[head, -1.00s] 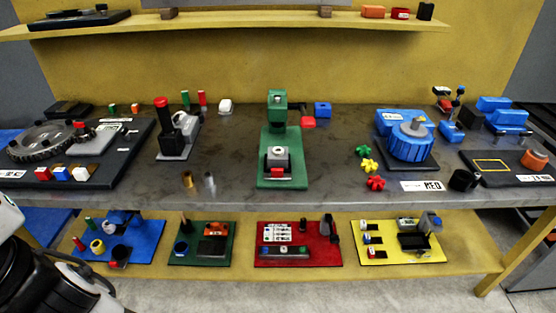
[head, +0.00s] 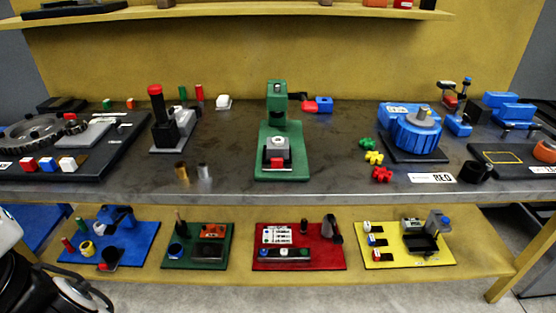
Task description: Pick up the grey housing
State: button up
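A small grey block with a round top opening (head: 278,147), which looks like the grey housing, sits on the base of the green press (head: 279,172) at the middle of the bench. A red piece (head: 277,162) shows at its front, and dark parts flank it. The press head (head: 277,90) stands above and behind it, with a visible gap between. Part of my arm, white and black, shows at the lower left edge, well away from the block. My gripper's fingers are not in view.
A blue cylindrical unit (head: 416,133) stands right of the press, with red, yellow and green star-shaped pieces (head: 373,158) between. A red-topped black post (head: 156,108) and two small cylinders (head: 204,171) are to the left. The bench (head: 320,180) front centre is clear. Coloured boards fill the lower shelf.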

aim_at(283, 151)
jog(key=i+l, duration=0.2)
jog(key=l, duration=0.15)
jog(key=i+l, duration=0.45)
jog(key=i, duration=0.15)
jog(key=i+l, duration=0.25)
jog(key=i+u, duration=0.05)
jog(key=i, duration=0.05)
